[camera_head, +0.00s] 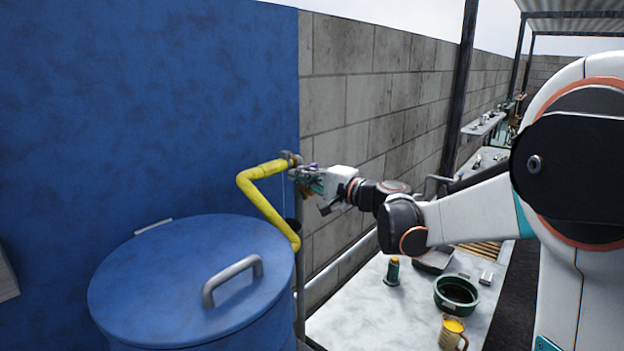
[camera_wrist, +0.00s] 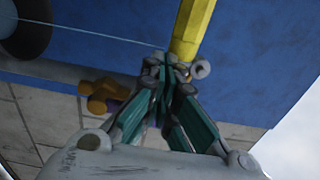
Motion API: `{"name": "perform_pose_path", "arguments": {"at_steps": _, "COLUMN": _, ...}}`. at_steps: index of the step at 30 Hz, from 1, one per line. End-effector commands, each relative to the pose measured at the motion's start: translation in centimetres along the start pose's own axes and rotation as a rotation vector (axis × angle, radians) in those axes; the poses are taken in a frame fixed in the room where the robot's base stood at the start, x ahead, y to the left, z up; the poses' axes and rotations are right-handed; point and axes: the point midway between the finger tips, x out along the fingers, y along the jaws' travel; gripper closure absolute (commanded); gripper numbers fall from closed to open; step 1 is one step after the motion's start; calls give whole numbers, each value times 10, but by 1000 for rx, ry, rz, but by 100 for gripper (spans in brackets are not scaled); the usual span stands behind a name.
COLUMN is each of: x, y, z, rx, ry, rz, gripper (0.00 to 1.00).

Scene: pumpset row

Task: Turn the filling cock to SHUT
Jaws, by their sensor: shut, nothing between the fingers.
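A bent yellow pipe (camera_head: 262,207) runs in front of the blue wall, its upper end meeting a small grey-brown fitting (camera_head: 291,158), which may be the filling cock. My gripper (camera_head: 298,174) is at that fitting, reaching in from the right. In the wrist view my green-padded fingers (camera_wrist: 170,68) are closed together with nothing between them. Their tips overlap the end of the yellow pipe (camera_wrist: 193,25); I cannot tell whether they touch it. A brass-coloured part (camera_wrist: 103,95) lies left of the fingers. The cock's handle position and any SHUT mark cannot be made out.
A blue lidded drum (camera_head: 190,270) with a grey handle (camera_head: 232,280) stands below the pipe. A block wall (camera_head: 375,85) is behind my gripper. The bench (camera_head: 365,325) at right holds a green bowl (camera_head: 456,294), a yellow mug (camera_head: 452,334) and a small bottle (camera_head: 393,272).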

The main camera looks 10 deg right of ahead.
Motion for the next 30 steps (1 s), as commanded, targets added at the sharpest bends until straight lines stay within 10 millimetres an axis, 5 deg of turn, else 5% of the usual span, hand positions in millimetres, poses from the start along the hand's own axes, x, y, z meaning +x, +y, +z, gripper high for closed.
{"name": "perform_pose_path", "arguments": {"at_steps": 30, "x": 0, "y": -12, "z": -41, "rx": 0, "ry": 0, "rz": 0, "gripper": 100}}
